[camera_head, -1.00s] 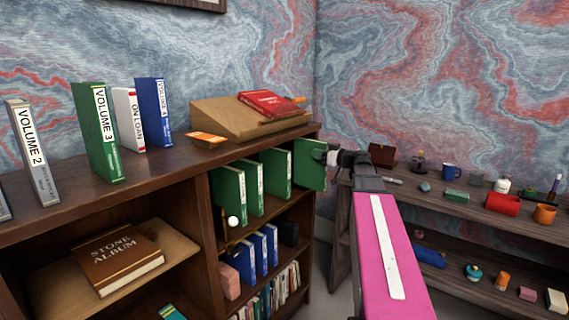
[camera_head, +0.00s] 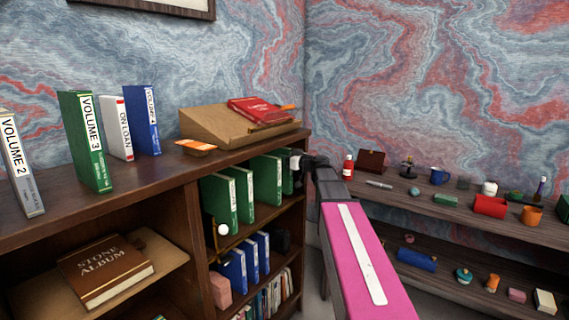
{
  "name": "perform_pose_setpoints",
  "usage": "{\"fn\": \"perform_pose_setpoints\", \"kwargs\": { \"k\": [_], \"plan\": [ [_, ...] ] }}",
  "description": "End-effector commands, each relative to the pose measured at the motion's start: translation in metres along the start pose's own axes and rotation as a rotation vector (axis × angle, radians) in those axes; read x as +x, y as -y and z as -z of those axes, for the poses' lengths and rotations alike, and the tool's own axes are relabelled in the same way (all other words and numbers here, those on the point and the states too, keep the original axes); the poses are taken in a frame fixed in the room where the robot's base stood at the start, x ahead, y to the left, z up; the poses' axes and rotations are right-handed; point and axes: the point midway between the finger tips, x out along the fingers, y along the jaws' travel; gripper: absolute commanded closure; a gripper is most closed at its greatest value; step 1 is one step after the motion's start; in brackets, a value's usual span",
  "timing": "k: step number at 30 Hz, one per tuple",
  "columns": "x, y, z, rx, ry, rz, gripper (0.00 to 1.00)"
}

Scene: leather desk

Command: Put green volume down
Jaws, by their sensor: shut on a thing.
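My gripper (camera_head: 298,161) is at the right end of the bookcase's upper compartment, shut on a green volume (camera_head: 288,172). That volume stands upright, mostly inside the compartment, partly hidden by the gripper and the volume beside it. Whether its bottom touches the shelf is hard to tell. To its left stand more green volumes, (camera_head: 267,181) nearest, then one with a white spine label (camera_head: 242,193) and another (camera_head: 219,203). A further green volume, labelled Volume 3 (camera_head: 86,142), stands on the bookcase top.
The bookcase's right side panel (camera_head: 304,205) borders the compartment closely. On top are a wooden slope (camera_head: 215,124) with a red book (camera_head: 254,110) and an orange item (camera_head: 196,145). A cluttered side shelf (camera_head: 410,200) stands at right.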

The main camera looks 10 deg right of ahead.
Motion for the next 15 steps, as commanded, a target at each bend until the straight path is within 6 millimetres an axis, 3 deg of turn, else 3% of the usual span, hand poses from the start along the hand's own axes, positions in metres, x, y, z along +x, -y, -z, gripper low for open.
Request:
{"fn": "perform_pose_setpoints", "kwargs": {
  "k": [4, 14, 15],
  "plan": [
    [0.000, 0.000, -0.015, 0.002, -0.002, 0.000, 1.00],
    [0.000, 0.001, -0.017, 0.001, -0.002, 0.000, 1.00],
    [0.000, 0.000, -0.018, 0.000, -0.001, 0.000, 0.67]
  ]
}}
